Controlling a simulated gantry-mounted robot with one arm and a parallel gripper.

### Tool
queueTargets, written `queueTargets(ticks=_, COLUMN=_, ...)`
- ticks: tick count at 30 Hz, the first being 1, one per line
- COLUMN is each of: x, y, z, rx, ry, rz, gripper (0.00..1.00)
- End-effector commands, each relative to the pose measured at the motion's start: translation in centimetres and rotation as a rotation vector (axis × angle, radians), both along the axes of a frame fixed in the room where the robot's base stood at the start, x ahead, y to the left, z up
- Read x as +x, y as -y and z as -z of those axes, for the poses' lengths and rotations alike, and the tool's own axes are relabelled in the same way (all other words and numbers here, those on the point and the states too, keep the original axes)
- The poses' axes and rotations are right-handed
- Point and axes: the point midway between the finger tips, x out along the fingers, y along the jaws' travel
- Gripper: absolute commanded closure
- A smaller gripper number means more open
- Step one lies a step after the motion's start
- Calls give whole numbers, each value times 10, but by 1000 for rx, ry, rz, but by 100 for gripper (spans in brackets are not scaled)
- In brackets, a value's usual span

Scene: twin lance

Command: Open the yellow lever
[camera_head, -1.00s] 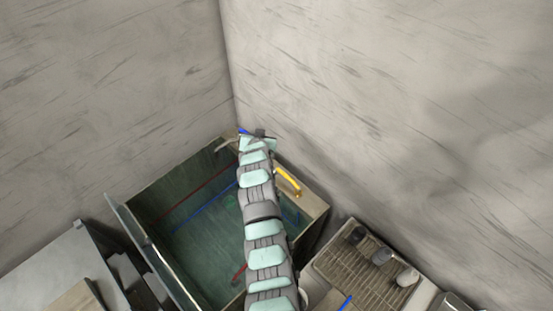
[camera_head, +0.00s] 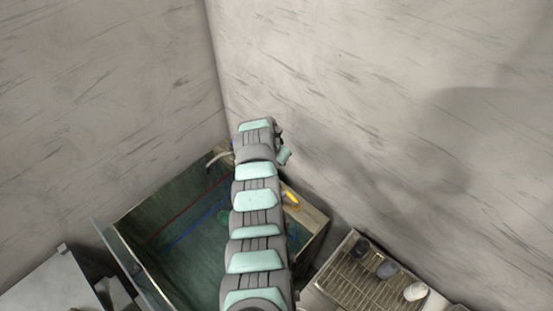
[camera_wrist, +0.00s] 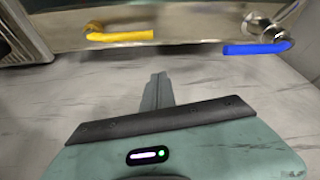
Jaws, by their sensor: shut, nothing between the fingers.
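The yellow lever (camera_wrist: 120,36) shows in the wrist view at the upper left, lying roughly level against a metal surface. In the head view the yellow lever (camera_head: 291,199) shows on the rim of the basin, just right of my arm and partly hidden by it. My gripper (camera_wrist: 158,76) is shut and empty, pointing at the gap between the yellow lever and a blue lever (camera_wrist: 257,48). It is apart from both. In the head view my gripper is mostly hidden by my arm.
The green basin (camera_head: 130,217) has a raised rim and red and blue lines inside. A rack (camera_head: 347,273) with several small bottles stands to the right. Pale walls (camera_head: 380,90) close the corner behind. A curved spout (camera_head: 217,157) rises at the basin's back corner.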

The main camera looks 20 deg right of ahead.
Motion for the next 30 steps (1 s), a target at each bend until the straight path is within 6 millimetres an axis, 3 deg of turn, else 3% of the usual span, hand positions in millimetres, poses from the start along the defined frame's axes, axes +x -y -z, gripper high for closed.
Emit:
queueTargets(ticks=7, x=4, y=6, z=17, rx=-2, ry=3, rz=-3, gripper=100)
queueTargets(ticks=9, x=5, y=10, z=35, rx=2, ry=-1, rz=2, gripper=100)
queueTargets(ticks=20, x=15, y=20, z=71, rx=-2, ry=5, rz=-2, gripper=100)
queueTargets(ticks=22, x=12, y=11, z=57, rx=-1, ry=1, rz=-8, gripper=100)
queueTargets(ticks=30, x=0, y=0, z=65, rx=-5, ry=5, rz=-3, gripper=100)
